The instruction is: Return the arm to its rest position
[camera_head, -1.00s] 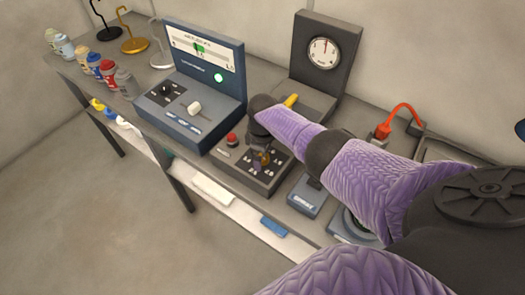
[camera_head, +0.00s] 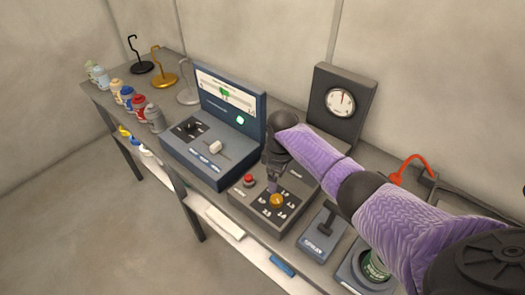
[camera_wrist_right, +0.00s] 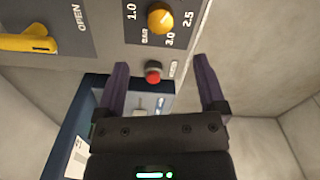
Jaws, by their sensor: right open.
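My right arm, in purple covering, reaches in from the right in the head view. Its gripper (camera_head: 272,182) hangs over the grey control box (camera_head: 246,200), close to the yellow knob (camera_head: 277,201). In the right wrist view the right gripper (camera_wrist_right: 163,85) shows two purple fingers spread apart with nothing held. The red button (camera_wrist_right: 153,76) appears between the fingers, and the yellow knob (camera_wrist_right: 160,18) lies beyond them, clear of both. Whether a finger touches the box cannot be told. My left gripper is not in view.
A blue console (camera_head: 207,155) with a screen stands left of the control box. A dial gauge (camera_head: 341,102) stands behind it. A yellow lever (camera_wrist_right: 28,37) shows in the wrist view. A small blue switch box (camera_head: 323,235) is at right. Several bottles and hooks line the left end.

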